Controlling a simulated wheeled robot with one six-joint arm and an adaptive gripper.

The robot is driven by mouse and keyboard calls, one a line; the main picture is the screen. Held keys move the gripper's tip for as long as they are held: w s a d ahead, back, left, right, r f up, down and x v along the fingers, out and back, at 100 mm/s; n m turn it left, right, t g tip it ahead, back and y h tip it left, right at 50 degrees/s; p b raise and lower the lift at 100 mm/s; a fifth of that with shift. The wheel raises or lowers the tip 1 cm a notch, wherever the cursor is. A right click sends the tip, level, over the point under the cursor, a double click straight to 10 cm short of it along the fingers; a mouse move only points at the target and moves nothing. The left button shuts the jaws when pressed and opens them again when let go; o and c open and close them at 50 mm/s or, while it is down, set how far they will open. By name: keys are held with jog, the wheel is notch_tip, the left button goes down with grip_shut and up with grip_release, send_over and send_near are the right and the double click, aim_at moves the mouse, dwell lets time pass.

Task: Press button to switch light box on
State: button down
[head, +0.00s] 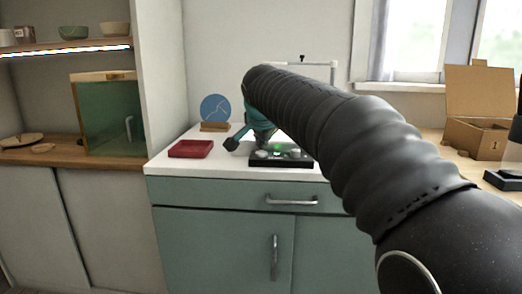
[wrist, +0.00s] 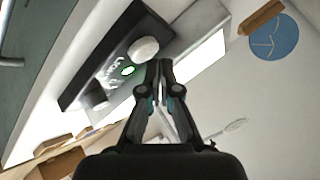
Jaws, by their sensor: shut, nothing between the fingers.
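In the head view my arm partly hides the gripper above the box. A bright white panel (wrist: 203,55) lies beside the box.
A red tray (head: 190,149) and a blue disc (head: 215,108) on a wooden stand are left on the counter. A cardboard box (head: 475,138) stands right. A shelf with bowls (head: 73,33) and a green-glass case (head: 105,120) are far left.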

aim_at(262, 153)
jog(key=shift+r+p, duration=2.5)
jog(key=shift+r, duration=0.5)
